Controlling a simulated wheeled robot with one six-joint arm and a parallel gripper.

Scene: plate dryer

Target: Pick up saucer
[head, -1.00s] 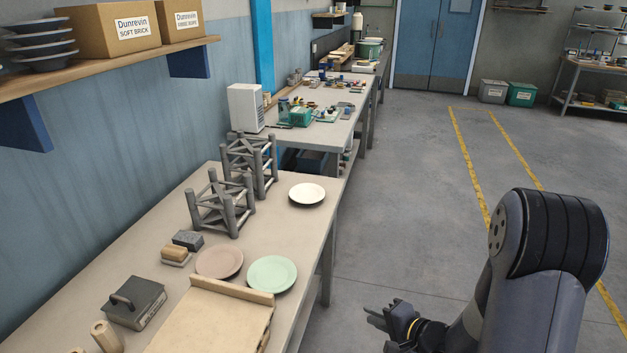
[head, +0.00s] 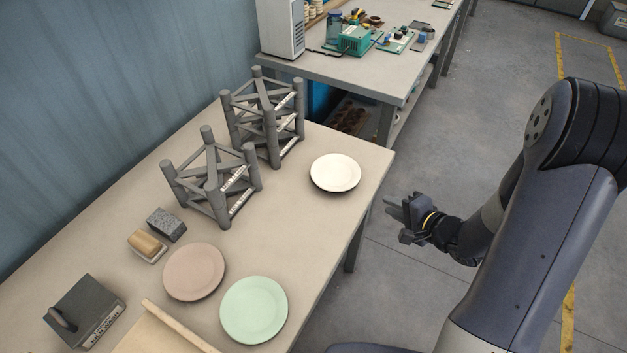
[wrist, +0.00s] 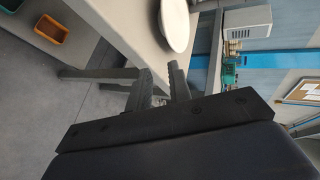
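A round white saucer (head: 335,172) lies flat on the workbench near its right edge. A white dish, likely the same one, shows at the top of the wrist view (wrist: 175,22). A pinkish-brown plate (head: 194,271) and a pale green plate (head: 254,309) lie nearer, side by side on the bench. My gripper (head: 396,218) is to the right of the white saucer, out past the bench edge and apart from it. Its fingers (wrist: 157,78) look spread with nothing between them.
Two grey lattice racks (head: 212,180) (head: 264,118) stand left of the saucer. A grey block (head: 166,224), a brush-like block (head: 147,246), a dark handled block (head: 84,311) and a wooden board (head: 165,335) lie nearer. A second bench (head: 385,75) with electronics stands behind. Floor right is open.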

